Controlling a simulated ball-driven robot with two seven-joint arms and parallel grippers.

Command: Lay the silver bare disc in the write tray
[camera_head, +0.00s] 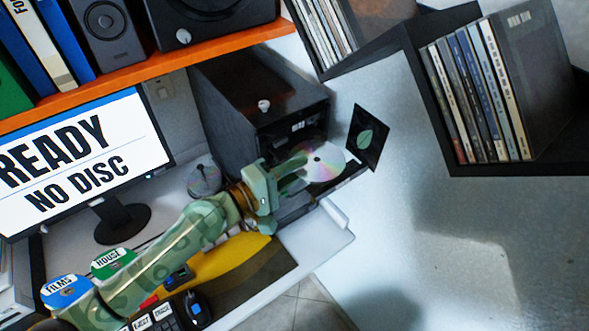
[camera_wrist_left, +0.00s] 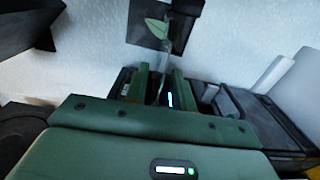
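The silver bare disc (camera_head: 325,163) shows its shiny rainbow face in the head view, at the front of the black drive box (camera_head: 255,90). My left gripper (camera_head: 300,163) is shut on the disc's left edge. In the left wrist view the disc (camera_wrist_left: 164,58) is a thin sliver beyond the fingers (camera_wrist_left: 160,85). A dark tray (camera_head: 345,181) juts out from the drive box, below and behind the disc; the arm and disc hide much of it. I cannot tell whether the disc touches it. My right gripper is not in view.
A black square with a green leaf (camera_head: 368,138) is right of the disc. A clear disc stack (camera_head: 204,178) stands left of the gripper. The monitor (camera_head: 80,150) reads "READY NO DISC". Wall shelves with cases (camera_head: 480,95) are at upper right.

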